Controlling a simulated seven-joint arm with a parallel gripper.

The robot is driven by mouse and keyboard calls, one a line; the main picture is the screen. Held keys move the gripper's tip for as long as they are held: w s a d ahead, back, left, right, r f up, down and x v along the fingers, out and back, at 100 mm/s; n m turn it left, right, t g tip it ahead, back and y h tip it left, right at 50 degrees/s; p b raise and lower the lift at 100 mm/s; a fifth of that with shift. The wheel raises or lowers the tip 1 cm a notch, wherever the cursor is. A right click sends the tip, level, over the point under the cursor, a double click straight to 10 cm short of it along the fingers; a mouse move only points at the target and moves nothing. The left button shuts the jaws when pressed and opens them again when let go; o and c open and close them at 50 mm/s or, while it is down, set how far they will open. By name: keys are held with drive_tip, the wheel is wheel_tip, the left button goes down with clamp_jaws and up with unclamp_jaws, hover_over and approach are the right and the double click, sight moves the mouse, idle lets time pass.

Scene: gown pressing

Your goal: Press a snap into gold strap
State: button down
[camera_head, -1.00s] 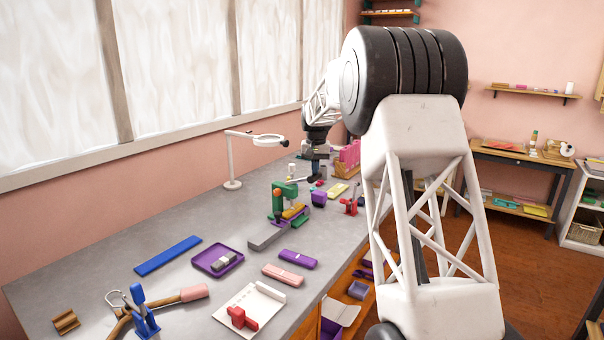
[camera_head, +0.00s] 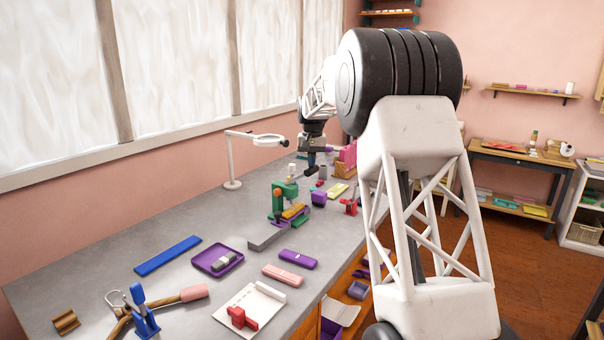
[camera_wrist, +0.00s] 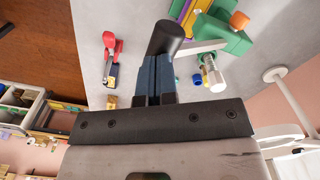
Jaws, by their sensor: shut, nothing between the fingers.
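The green snap press (camera_head: 279,203) stands on the grey workbench, and its green body also shows at the top right of the wrist view (camera_wrist: 226,38). The gold strap (camera_head: 293,211) lies at the press over a purple piece. A yellow edge beside purple shows in the wrist view (camera_wrist: 178,8). My gripper (camera_head: 311,168) is behind the press and above the bench. Its blue-grey fingers (camera_wrist: 154,72) are shut and empty. A black rounded handle (camera_wrist: 166,38) is just beyond the fingertips; whether they touch it I cannot tell. I cannot make out a snap.
A magnifier lamp (camera_head: 232,160) stands behind, left. A purple tray (camera_head: 217,260), blue strip (camera_head: 168,255) and pliers lie nearer. Bare bench lies left of the press.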

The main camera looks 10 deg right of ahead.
drive_tip(key=shift+r, duration=0.15)
idle(0.3)
drive_tip(key=shift+r, duration=1)
drive_tip(key=shift+r, duration=0.15)
wheel_tip(320, 180, up, 6)
drive_tip(key=shift+f, duration=0.1)
idle(0.4)
